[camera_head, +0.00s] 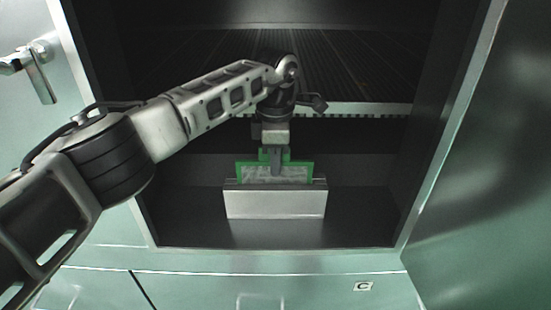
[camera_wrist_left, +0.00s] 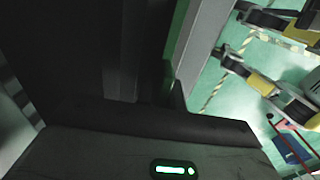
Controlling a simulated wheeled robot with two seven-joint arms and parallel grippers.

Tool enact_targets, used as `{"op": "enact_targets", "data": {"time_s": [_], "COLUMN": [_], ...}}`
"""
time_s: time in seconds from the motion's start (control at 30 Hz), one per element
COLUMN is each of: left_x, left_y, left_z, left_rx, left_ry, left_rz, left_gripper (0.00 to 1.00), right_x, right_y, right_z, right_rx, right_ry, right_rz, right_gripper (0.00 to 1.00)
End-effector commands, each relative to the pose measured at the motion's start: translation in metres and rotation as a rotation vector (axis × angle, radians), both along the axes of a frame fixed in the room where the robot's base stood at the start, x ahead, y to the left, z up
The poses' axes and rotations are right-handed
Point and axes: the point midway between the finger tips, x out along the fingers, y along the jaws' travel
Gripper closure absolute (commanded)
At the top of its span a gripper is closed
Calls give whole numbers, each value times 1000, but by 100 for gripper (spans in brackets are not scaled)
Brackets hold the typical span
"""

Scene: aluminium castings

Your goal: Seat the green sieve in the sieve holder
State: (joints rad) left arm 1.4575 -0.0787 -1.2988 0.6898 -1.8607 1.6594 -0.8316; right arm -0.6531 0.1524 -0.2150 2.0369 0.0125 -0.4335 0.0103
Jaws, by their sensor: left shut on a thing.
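The green sieve (camera_head: 305,172) has a green frame around a grey mesh panel and stands upright inside the open cabinet. My left gripper (camera_head: 276,168) is shut on the sieve's upper middle. The sieve holder (camera_head: 275,204) is a pale metal block on the cabinet floor. The sieve's lower part is hidden behind the holder's front wall; I cannot tell how deep it sits. In the left wrist view a green strip of the sieve (camera_wrist_left: 178,30) shows, with the dark gripper housing across the bottom. My right gripper is not in view.
The cabinet's right side wall (camera_head: 440,130) and front sill (camera_head: 290,257) frame the opening. A slatted shelf (camera_head: 350,75) lies above and behind the holder. The open door (camera_head: 490,170) stands at the right. Bare floor lies on both sides of the holder.

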Motion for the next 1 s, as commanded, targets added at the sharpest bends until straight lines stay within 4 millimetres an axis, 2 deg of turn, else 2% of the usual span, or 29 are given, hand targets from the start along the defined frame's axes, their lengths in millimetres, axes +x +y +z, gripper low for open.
{"op": "enact_targets", "data": {"time_s": [0.03, 0.1, 0.37, 0.5, 0.57, 0.77, 1.0], "left_x": [0, 0, 0, 0, 1, 1, 1], "left_y": [0, 0, 0, 0, 0, 0, 0], "left_z": [-2, -1, 0, 10, 15, 57, 107], "left_rx": [1, 0, 0, -2, -1, 0, 0], "left_ry": [0, 0, 0, 0, -2, -5, -3], "left_rz": [1, 1, 1, 1, 1, 2, 3], "left_gripper": [88, 69, 69, 69, 69, 69, 69], "right_x": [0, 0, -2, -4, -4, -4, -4], "right_y": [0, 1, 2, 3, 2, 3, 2], "right_z": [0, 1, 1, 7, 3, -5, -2], "right_rx": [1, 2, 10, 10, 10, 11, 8], "right_ry": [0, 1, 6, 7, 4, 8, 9], "right_rz": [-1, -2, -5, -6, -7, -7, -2], "right_gripper": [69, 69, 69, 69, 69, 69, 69]}}
